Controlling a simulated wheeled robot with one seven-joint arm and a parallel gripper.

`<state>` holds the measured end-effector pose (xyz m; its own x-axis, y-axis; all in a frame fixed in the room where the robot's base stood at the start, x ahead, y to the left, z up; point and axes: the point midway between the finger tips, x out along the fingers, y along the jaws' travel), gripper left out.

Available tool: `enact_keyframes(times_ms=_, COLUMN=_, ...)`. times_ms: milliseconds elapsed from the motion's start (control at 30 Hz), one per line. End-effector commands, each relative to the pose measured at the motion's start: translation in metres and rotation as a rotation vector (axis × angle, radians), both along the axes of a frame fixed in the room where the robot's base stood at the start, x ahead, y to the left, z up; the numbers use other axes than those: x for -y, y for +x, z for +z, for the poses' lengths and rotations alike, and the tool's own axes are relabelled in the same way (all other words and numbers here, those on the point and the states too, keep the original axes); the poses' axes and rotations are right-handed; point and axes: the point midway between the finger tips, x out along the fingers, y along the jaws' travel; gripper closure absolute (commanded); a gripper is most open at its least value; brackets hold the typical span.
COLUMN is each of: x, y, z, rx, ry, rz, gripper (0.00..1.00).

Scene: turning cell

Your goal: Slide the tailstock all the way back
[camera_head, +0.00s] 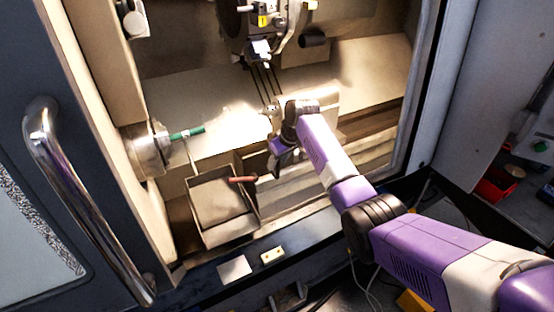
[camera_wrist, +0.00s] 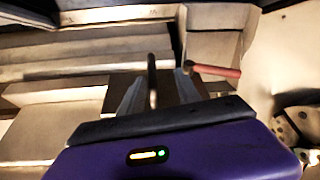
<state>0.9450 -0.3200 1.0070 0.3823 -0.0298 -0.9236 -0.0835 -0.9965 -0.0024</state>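The tailstock appears to be the pale block (camera_head: 325,102) on the bed, right of the chuck (camera_head: 147,150) and partly hidden behind my wrist. A silver part (camera_head: 272,112) shows at its left side. My gripper (camera_head: 272,163) points down in front of it, right of the tray. In the wrist view my gripper (camera_wrist: 158,82) has its two fingers apart. A thin dark upright rod (camera_wrist: 152,78) shows between them; I cannot tell whether they touch it. A red handle (camera_wrist: 215,71) lies just beyond the right finger, and it also shows in the head view (camera_head: 243,179).
A green piece (camera_head: 187,133) sticks out of the chuck. An open tray (camera_head: 230,233) stands in front of the bed. The door with its metal handle (camera_head: 42,125) is at the left. The tool holder (camera_head: 262,47) hangs at the back above the bed.

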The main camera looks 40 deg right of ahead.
Motion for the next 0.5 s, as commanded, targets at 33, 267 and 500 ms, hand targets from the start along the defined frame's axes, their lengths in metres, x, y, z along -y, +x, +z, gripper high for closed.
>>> enact_keyframes(times_ms=33, x=-0.001, y=0.0, z=0.007, rx=0.002, ry=0.0, rz=0.001, gripper=0.64)
enact_keyframes(times_ms=267, x=-0.001, y=-0.005, z=0.017, rx=0.003, ry=0.0, rz=0.001, gripper=0.64)
enact_keyframes(times_ms=500, x=-0.001, y=-0.011, z=0.028, rx=0.001, ry=0.001, rz=0.0, gripper=0.64)
